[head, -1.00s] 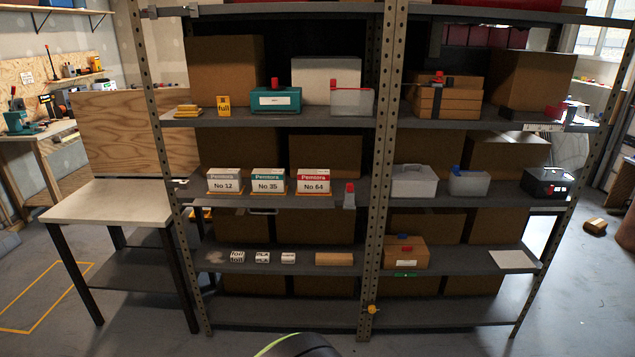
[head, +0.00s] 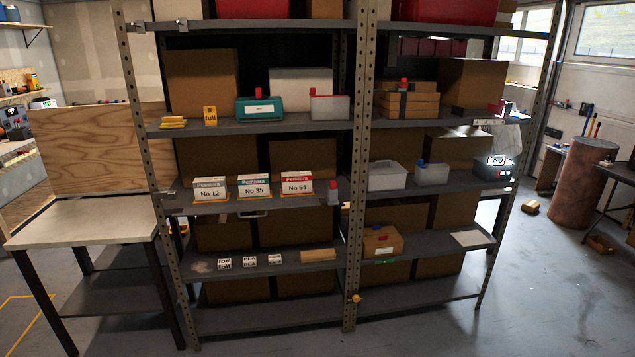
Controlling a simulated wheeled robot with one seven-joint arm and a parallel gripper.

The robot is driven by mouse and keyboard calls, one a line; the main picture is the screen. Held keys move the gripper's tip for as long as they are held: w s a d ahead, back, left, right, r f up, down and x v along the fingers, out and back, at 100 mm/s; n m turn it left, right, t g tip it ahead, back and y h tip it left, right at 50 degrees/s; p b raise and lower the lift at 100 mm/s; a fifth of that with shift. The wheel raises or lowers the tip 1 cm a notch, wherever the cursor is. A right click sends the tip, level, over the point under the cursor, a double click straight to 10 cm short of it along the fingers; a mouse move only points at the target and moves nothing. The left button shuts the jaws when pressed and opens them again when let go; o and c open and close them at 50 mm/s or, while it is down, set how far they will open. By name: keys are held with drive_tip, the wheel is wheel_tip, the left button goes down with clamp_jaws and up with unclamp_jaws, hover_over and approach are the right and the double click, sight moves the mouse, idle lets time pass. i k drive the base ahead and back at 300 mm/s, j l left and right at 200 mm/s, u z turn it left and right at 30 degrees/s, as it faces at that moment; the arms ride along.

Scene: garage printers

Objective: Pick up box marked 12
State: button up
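The box marked No 12 (head: 209,189) stands upright on the middle shelf of the left rack bay. It is white, with a grey-looking band reading Pentora on top, and sits on a thin orange-brown base. It is the leftmost of three similar boxes. The box marked No 35 (head: 253,187), with a green band, stands to its right. The box marked No 64 (head: 297,184), with a red band, stands right of that. My gripper is not in view.
The metal shelf rack (head: 351,200) has upright posts; one stands just left of box No 12. A grey bottle with a red cap (head: 334,193) stands right of No 64. A workbench (head: 85,222) adjoins the rack on the left.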

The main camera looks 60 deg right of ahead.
sight(205, 189)
drive_tip(key=z, duration=1.1)
drive_tip(key=i+j, duration=0.35)
drive_tip(key=i, duration=0.15)
drive_tip(key=i+j+u, duration=0.1)
drive_tip(key=i+j, duration=0.25)
drive_tip(key=i, duration=0.15)
drive_tip(key=i+j+u, duration=0.1)
drive_tip(key=i+j, duration=0.25)
drive_tip(key=i, duration=0.15)
drive_tip(key=i+j, duration=0.25)
drive_tip(key=i, duration=0.3)
drive_tip(key=i+j+u, duration=0.1)
drive_tip(key=i+j, duration=0.2)
drive_tip(key=i, duration=0.2)
drive_tip(key=i+j, duration=0.2)
drive_tip(key=i, duration=0.35)
drive_tip(key=i+j+u, duration=0.1)
drive_tip(key=i+j, duration=0.15)
drive_tip(key=i, duration=0.25)
